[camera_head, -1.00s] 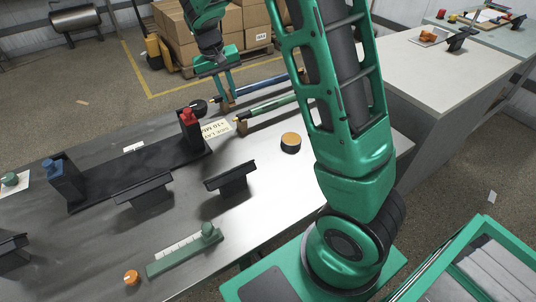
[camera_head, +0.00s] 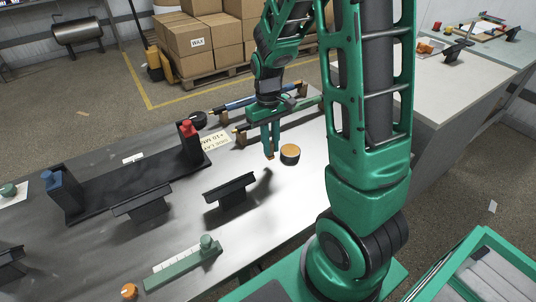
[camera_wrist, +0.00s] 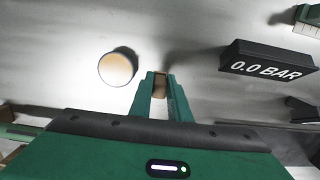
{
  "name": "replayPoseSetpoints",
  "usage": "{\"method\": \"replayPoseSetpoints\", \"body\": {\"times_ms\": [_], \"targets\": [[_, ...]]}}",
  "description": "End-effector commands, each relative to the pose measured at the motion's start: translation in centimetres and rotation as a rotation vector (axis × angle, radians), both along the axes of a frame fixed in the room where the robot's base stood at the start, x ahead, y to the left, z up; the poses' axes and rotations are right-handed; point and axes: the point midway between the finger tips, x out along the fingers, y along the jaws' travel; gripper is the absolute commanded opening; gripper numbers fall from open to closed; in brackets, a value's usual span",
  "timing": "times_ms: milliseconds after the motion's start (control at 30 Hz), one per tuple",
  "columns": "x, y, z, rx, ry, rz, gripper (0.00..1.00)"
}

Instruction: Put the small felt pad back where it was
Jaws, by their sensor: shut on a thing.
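My gripper (camera_head: 270,156) is above the grey table, just left of a round black piece with a tan top (camera_head: 290,154). In the wrist view my gripper (camera_wrist: 160,84) has its fingertips closed on a small brown block-like piece (camera_wrist: 160,86), which looks like the small felt pad. Most of the pad is hidden between the fingers. The round piece also shows in the wrist view (camera_wrist: 116,69), left of the fingers and apart from them.
Blue (camera_head: 240,102) and green (camera_head: 265,119) rods lie on rests behind my gripper. A black display stand (camera_head: 230,189), reading 0.0 BAR in the wrist view (camera_wrist: 268,66), stands left. A black plate (camera_head: 130,172) with red and blue-topped posts lies farther left.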

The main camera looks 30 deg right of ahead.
Motion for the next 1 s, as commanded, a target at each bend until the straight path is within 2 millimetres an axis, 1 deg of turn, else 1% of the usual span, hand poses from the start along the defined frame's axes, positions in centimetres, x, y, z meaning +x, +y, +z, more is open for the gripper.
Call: {"method": "replayPoseSetpoints", "body": {"times_ms": [133, 333, 667, 700, 733, 767, 1000], "targets": [[-0.1, 0.0, -1.2, 0.000, 0.003, -0.001, 0.00], [0.0, 0.0, -3.7, 0.000, 0.002, -0.001, 0.00], [0.0, 0.0, -3.9, 0.000, 0.001, -0.001, 0.00], [0.0, 0.0, -3.9, 0.000, 0.000, 0.000, 0.23], [0.0, 0.0, -3.9, 0.000, 0.000, 0.000, 0.30], [0.0, 0.0, -3.9, 0.000, 0.000, 0.000, 0.35], [0.0, 0.1, -3.9, 0.000, 0.000, 0.000, 0.35]]}}
